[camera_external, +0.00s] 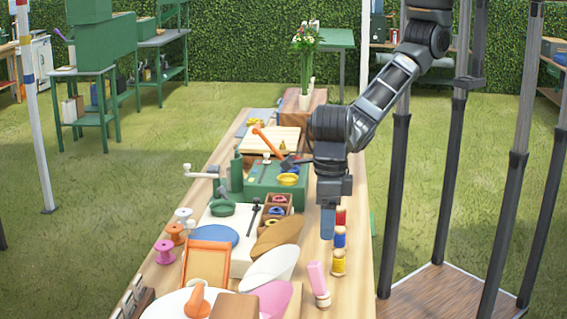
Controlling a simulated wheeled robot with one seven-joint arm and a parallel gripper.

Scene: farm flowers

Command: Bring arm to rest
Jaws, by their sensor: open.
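My arm reaches down from the top right over a long wooden table (358,215). My gripper (328,222) points down above the table's right side, near the thread spools. Its fingers look blue and are seen from the side, so the gap between them is hard to make out. I see nothing held in it. A red spool (341,217), a blue spool (340,238) and a yellow spool (338,263) stand in a row just right of and in front of the gripper. I cannot tell whether the gripper touches any of them.
A green box (275,180) with an orange-handled arm stands left of my gripper. A flower vase (306,85) stands at the far end. Dark posts (393,200) rise at right.

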